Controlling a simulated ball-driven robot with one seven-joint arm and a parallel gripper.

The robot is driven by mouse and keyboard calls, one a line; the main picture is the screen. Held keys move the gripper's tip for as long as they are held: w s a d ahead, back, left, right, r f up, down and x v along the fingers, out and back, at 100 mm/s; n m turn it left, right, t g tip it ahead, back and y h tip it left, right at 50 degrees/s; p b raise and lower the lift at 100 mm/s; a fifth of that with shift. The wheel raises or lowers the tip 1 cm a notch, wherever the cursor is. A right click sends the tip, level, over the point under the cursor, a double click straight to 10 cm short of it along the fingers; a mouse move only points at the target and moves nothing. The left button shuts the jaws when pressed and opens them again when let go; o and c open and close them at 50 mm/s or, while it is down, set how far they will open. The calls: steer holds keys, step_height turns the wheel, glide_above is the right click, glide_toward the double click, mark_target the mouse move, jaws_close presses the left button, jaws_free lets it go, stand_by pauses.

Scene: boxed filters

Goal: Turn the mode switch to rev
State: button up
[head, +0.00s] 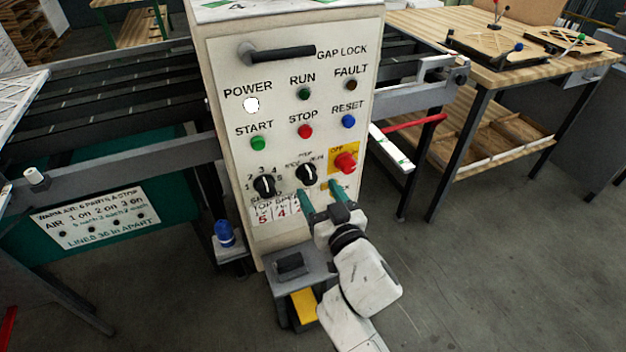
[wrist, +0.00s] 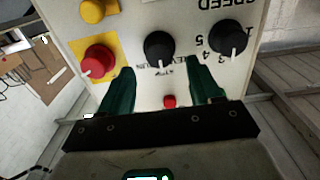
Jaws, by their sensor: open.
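The mode switch (head: 307,173) is a black round knob low on the cream control panel (head: 232,165), between the speed knob (head: 265,186) and the red emergency button (head: 345,162). Small lettering above it is partly legible, with RUN at the right. In the wrist view, which is upside down, the mode switch (wrist: 160,47) shows its white mark toward the lettering, roughly at the middle. My gripper (head: 320,191) is open and empty just below the knob. In the wrist view its green fingers (wrist: 160,68) stand either side of the knob's line, apart from it.
The speed knob (wrist: 228,38) and red emergency button (wrist: 98,62) flank the switch closely. A gap lock handle (head: 282,53) juts out higher up. A grey pedestal box (head: 296,270) stands below the panel. Open floor lies to the right.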

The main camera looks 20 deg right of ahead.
mark_target(309, 181)
steer(key=shift+w, duration=2)
steer(key=c, duration=1)
steer(key=shift+c, duration=0.2)
steer(key=shift+n, duration=0.4)
steer(key=n, duration=0.3)
steer(key=shift+n, duration=0.3)
steer(key=shift+a+f+n, duration=0.1)
steer(key=shift+a+n, duration=0.05)
steer(key=shift+n, duration=2.05)
